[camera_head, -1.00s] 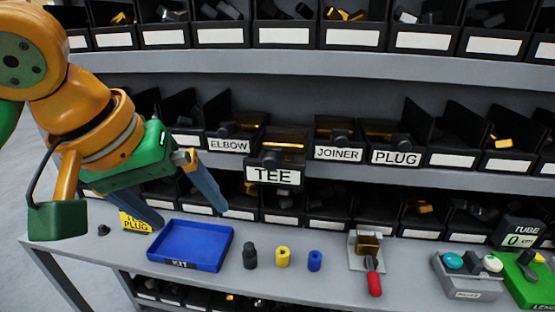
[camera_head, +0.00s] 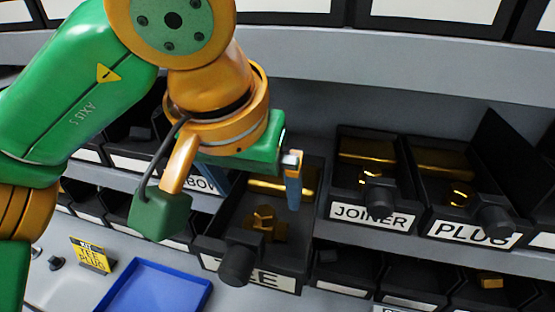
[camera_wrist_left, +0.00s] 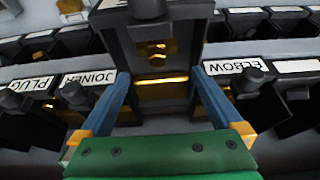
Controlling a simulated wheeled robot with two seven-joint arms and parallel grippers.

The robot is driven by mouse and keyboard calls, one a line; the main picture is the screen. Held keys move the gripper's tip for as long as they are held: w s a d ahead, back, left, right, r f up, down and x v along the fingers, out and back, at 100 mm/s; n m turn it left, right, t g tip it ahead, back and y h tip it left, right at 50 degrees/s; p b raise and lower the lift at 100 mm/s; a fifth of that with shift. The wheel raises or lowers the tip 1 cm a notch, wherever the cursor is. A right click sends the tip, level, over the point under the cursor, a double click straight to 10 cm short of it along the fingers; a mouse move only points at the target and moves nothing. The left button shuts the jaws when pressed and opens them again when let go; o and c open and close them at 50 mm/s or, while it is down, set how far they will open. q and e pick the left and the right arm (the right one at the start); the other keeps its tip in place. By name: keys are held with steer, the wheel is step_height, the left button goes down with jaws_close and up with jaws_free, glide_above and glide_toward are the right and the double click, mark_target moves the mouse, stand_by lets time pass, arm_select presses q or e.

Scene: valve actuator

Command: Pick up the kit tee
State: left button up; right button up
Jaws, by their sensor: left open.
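The TEE bin (camera_head: 290,255) is a black bin with a knob and a partly hidden white label, sticking out of the middle shelf. Gold tee pieces (camera_head: 262,224) lie inside it. In the left wrist view the bin (camera_wrist_left: 195,45) appears upside down, with gold pieces (camera_wrist_left: 155,48) inside. My left gripper (camera_head: 252,195) is open and empty at the back part of this bin. Its two blue fingers (camera_wrist_left: 160,80) are spread apart in the wrist view, with the bin's gold back strip between them. My right gripper is not in view.
The JOINER bin (camera_head: 371,215) and PLUG bin (camera_head: 470,234) stand to the right. The ELBOW bin is mostly hidden behind my left arm; its label shows in the wrist view (camera_wrist_left: 236,69). The blue kit tray (camera_head: 155,290) and a yellow plug card (camera_head: 90,255) are on the table below.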

mark_target(264, 211)
arm_select(q)
steer(key=shift+w+d+f, duration=0.2)
steer(key=shift+w+f, duration=0.3)
steer(key=shift+w, duration=0.2)
steer(key=f, duration=0.2)
steer(key=s+f+p, duration=0.1)
steer(key=shift+f, duration=0.35)
steer(key=shift+x, duration=0.95)
steer(key=shift+w+d, duration=0.15)
steer(key=shift+w, duration=0.2)
steer(key=shift+c, duration=0.4)
steer(key=shift+s+r, duration=0.1)
steer(key=shift+s, duration=0.1)
steer(key=c, duration=1.1)
steer(key=shift+c, duration=0.7)
steer(key=shift+w, duration=0.15)
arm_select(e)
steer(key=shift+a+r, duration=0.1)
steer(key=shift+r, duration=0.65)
